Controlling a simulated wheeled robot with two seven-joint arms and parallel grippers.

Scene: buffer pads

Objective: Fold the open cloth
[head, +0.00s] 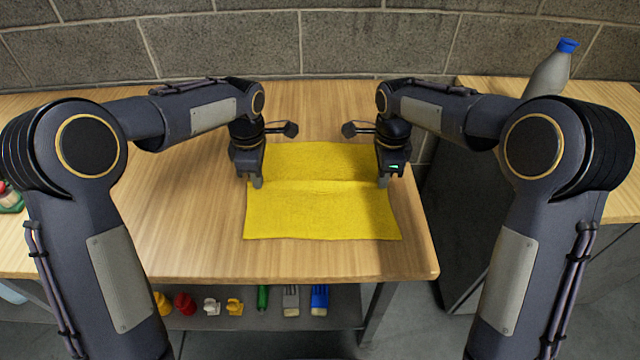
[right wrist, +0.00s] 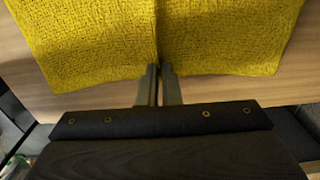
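The yellow cloth (head: 320,212) lies spread open on the wooden table, with a slight raised ridge running across its middle between my two grippers. My left gripper (head: 257,182) points down at the cloth's left edge and appears shut on it. My right gripper (head: 383,182) is at the right edge, level with the left one. In the right wrist view, the right gripper's fingers (right wrist: 158,85) are close together at the cloth's edge, and the cloth (right wrist: 90,40) creases up between them. The left fingertips are small and partly merge with the cloth's edge.
The wooden table (head: 180,220) has free room left of the cloth; its right edge is close to the cloth. A grey bottle with a blue cap (head: 552,70) stands on a side counter. Several small coloured items, including a red one (head: 185,303), sit on a lower shelf.

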